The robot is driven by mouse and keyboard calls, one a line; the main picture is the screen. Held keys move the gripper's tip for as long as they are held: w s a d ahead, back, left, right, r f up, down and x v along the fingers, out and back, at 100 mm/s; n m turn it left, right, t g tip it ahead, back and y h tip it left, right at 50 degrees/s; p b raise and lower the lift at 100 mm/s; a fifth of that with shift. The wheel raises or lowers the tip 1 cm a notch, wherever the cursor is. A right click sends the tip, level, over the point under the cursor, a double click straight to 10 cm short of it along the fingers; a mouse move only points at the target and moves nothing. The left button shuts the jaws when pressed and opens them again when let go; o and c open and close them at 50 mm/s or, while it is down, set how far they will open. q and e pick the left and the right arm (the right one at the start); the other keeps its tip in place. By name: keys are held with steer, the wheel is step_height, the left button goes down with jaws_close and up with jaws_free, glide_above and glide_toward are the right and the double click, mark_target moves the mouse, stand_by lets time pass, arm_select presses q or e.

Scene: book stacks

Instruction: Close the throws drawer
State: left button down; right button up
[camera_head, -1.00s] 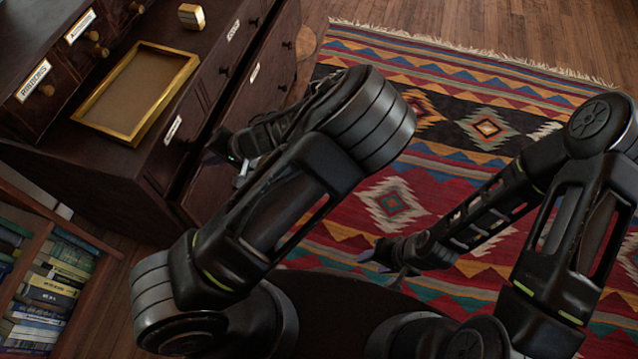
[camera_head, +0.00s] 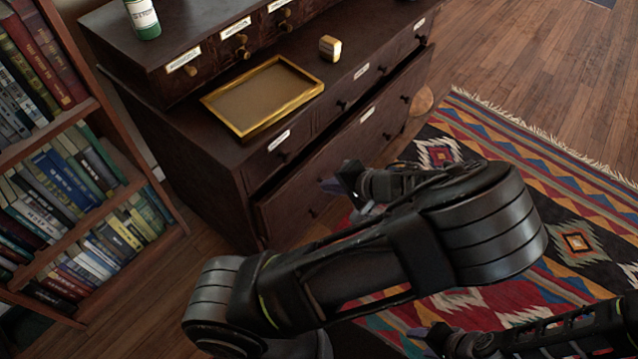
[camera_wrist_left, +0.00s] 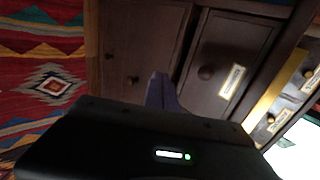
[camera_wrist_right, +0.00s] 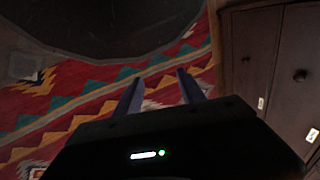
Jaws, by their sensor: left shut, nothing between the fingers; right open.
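A dark wooden chest (camera_head: 215,135) stands ahead in the head view, with small labelled drawers on top and wider drawers below. A lower wide drawer (camera_head: 340,165) stands out a little from the chest, with a dark gap above its front. Its label (camera_head: 367,114) is too small to read, so I cannot confirm that it is the throws drawer. My left gripper (camera_head: 338,182) is shut and empty, in front of this drawer; contact is unclear. Its fingers also show in the left wrist view (camera_wrist_left: 161,88). My right gripper (camera_wrist_right: 160,90) is open and empty, over the rug.
A gold-rimmed tray (camera_head: 222,97) and a small box (camera_head: 329,48) sit on the chest. A bookcase (camera_head: 160,195) stands at the left. The patterned rug (camera_head: 575,243) lies right of the chest, with bare wooden floor (camera_head: 540,60) beyond.

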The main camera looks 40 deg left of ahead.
arm_select(q)
steer(key=v, duration=0.3)
arm_select(e)
steer(key=shift+d+r, duration=0.1)
steer(key=shift+r, duration=0.15)
steer(key=shift+c, duration=0.5)
